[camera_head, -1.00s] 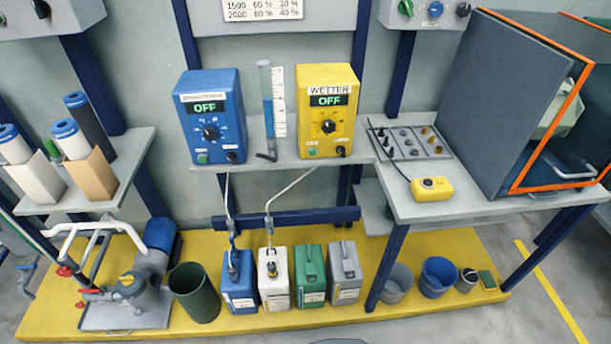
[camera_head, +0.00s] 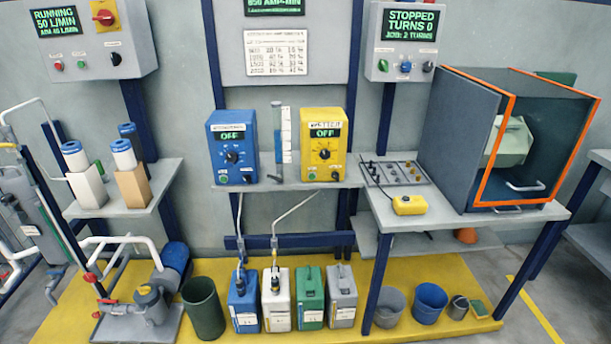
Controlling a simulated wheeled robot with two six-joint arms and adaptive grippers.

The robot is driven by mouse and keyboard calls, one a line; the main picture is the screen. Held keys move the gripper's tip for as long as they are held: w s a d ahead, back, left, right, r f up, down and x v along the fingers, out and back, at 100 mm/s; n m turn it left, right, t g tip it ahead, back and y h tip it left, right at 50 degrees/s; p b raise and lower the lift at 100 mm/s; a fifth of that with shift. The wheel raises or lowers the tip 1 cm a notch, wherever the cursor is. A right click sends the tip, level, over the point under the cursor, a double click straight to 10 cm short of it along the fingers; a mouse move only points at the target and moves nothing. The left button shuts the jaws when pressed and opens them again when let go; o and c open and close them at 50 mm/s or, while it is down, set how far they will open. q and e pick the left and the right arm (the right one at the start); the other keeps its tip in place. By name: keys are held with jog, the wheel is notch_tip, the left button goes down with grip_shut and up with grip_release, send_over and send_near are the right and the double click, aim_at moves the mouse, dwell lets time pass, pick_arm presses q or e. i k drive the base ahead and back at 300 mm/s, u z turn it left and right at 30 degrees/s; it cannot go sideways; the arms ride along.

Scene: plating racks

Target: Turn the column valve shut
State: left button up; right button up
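The clear column (camera_head: 280,130) stands upright between the blue dosing box (camera_head: 233,150) and the yellow dosing box (camera_head: 323,148) on the grey shelf. Blue liquid shows in its lower part and a white scale runs along its right side. A small dark valve handle (camera_head: 276,179) sits at the column's foot. It is too small to tell whether the valve is open or shut. Both boxes read OFF. Neither of my grippers is in view.
The grey shelf (camera_head: 300,186) carries the column and boxes. Blue, white, green and grey canisters (camera_head: 311,300) stand below on the yellow platform (camera_head: 240,331). A grey bench (camera_head: 470,217) with an orange-edged cabinet (camera_head: 520,130) is at right. A pump (camera_head: 150,300) is at lower left.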

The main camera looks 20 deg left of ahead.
aim_at(277, 178)
jog(key=z, duration=0.7)
jog(key=i, duration=1.6)
jog(key=u, duration=0.6)
